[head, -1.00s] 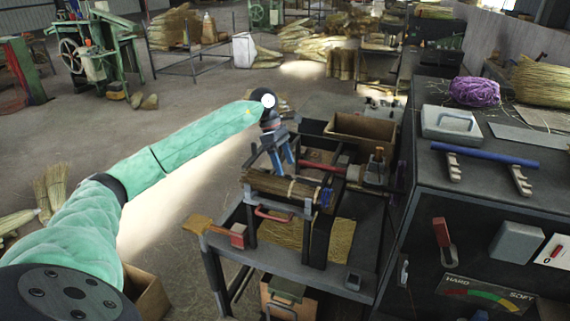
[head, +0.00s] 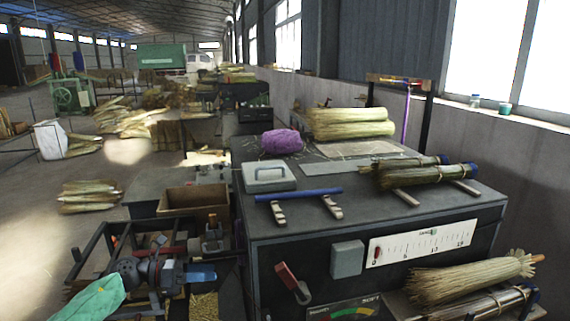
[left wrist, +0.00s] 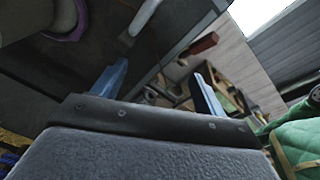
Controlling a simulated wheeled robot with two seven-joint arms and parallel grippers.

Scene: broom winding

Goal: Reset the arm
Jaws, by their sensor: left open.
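My left arm (head: 98,298) comes in low at the left of the head view, in its green cover. My left gripper (head: 201,273) is at its end, over the winding stand and left of the dark cabinet. The left wrist view shows its two blue fingers (left wrist: 160,88) spread apart with nothing between them. My right gripper shows in neither view.
The dark cabinet (head: 275,226) carries a blue bar (head: 300,195), a grey lidded box (head: 270,177), purple twine (head: 282,142) and broom bundles (head: 425,172). A red lever (head: 292,283) sticks out of its front. A wooden tray (head: 193,200) stands behind the gripper. Open floor lies at the left.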

